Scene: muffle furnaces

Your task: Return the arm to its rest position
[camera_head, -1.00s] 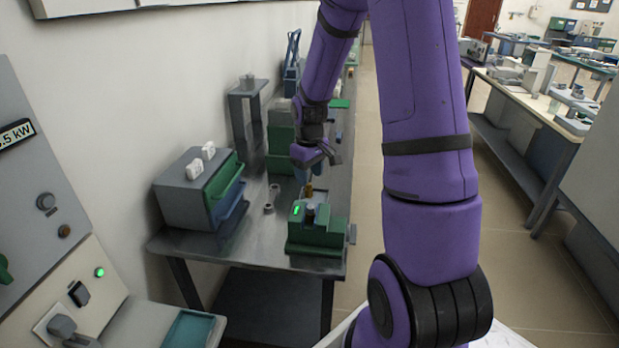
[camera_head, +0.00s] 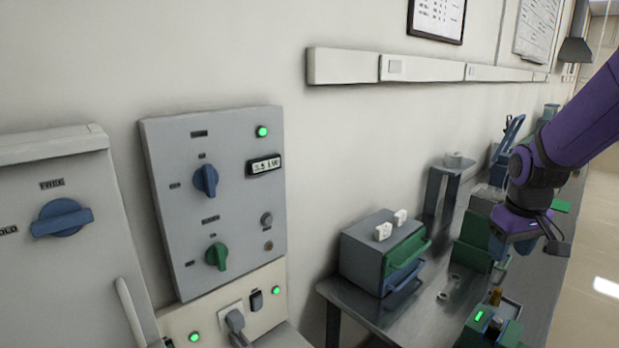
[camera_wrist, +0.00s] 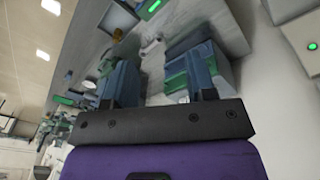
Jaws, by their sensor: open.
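My purple arm (camera_head: 585,120) reaches in from the right edge of the head view. My gripper (camera_head: 526,246) hangs at its end over the grey metal bench (camera_head: 430,310), past the green-and-blue drawer box. In the wrist view, the two blue-grey fingers of my gripper (camera_wrist: 162,88) stand wide apart with nothing held between them. A small green device (camera_head: 490,328) with a lit display sits on the bench nearer than my gripper, cut by the lower edge of the head view.
A grey control panel (camera_head: 215,195) with blue and green knobs is on the wall at left. A grey cabinet (camera_head: 70,240) stands beside it. The drawer box (camera_head: 375,245) and a grey stand (camera_head: 437,190) are on the bench. Open floor (camera_head: 597,240) lies at right.

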